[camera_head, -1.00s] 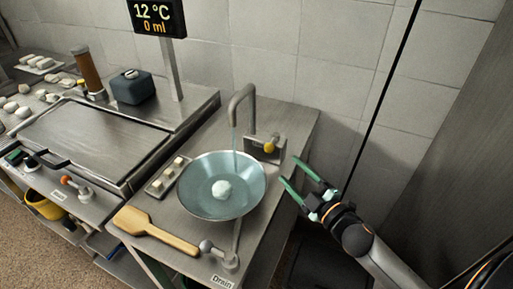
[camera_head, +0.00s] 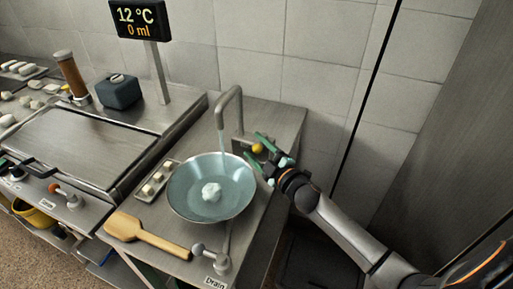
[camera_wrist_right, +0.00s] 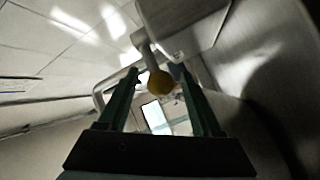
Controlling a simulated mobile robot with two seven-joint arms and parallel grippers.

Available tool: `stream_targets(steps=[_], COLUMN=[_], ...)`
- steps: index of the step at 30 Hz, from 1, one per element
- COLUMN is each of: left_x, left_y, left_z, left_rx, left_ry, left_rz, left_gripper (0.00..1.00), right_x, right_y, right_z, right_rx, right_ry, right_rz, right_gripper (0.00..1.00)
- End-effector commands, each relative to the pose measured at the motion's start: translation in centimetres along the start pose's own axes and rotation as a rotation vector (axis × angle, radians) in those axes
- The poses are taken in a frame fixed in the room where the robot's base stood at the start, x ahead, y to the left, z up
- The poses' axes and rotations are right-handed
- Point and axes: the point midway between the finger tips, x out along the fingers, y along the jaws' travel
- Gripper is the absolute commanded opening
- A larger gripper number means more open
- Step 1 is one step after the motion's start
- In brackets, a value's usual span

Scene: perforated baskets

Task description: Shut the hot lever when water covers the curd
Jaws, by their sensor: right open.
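A steel bowl (camera_head: 183,207) on the counter holds bluish water with a white curd lump (camera_head: 211,191) in its middle. The curd's top shows pale; I cannot tell whether water covers it. A thin stream runs from the curved tap (camera_head: 228,90) into the bowl. A lever with a yellow knob (camera_head: 257,148) sits on a metal block behind the bowl. My right gripper (camera_head: 254,148) is open, its green fingertips on either side of the knob. The knob also shows between the fingers in the right wrist view (camera_wrist_right: 160,83). My left gripper is not in view.
A display (camera_head: 140,18) reads 12 °C and 0 ml. A wooden paddle (camera_head: 145,232) lies in front of the bowl, beside a grey lever (camera_head: 212,257) labelled Drain. A small tray (camera_head: 143,191) stands left of the bowl.

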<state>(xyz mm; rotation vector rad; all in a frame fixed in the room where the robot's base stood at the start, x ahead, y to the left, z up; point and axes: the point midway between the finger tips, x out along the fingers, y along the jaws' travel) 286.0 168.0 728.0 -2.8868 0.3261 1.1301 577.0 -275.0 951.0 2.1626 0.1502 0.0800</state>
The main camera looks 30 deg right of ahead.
Motion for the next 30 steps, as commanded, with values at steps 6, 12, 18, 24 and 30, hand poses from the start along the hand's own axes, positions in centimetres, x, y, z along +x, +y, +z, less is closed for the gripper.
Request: stream_targets(steps=[6, 12, 18, 24, 30], left_x=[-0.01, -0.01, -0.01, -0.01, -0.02], left_y=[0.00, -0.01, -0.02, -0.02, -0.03], left_z=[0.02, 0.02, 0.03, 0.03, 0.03], left_rx=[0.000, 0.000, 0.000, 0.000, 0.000], left_ry=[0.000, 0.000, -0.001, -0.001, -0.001], left_rz=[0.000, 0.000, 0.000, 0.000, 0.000], left_gripper=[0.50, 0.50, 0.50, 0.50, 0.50], right_x=[0.01, -0.01, -0.02, -0.02, -0.03], right_y=[-0.03, -0.03, -0.03, -0.04, -0.05], right_z=[0.00, 0.00, 0.01, 0.02, 0.03], right_rx=[0.000, 0.001, 0.000, 0.000, 0.000], right_ry=[0.000, 0.000, 0.000, 0.000, 0.000], right_rz=[0.000, 0.000, -0.001, -0.001, -0.001], right_gripper=[0.66, 0.45, 0.22, 0.00, 0.00])
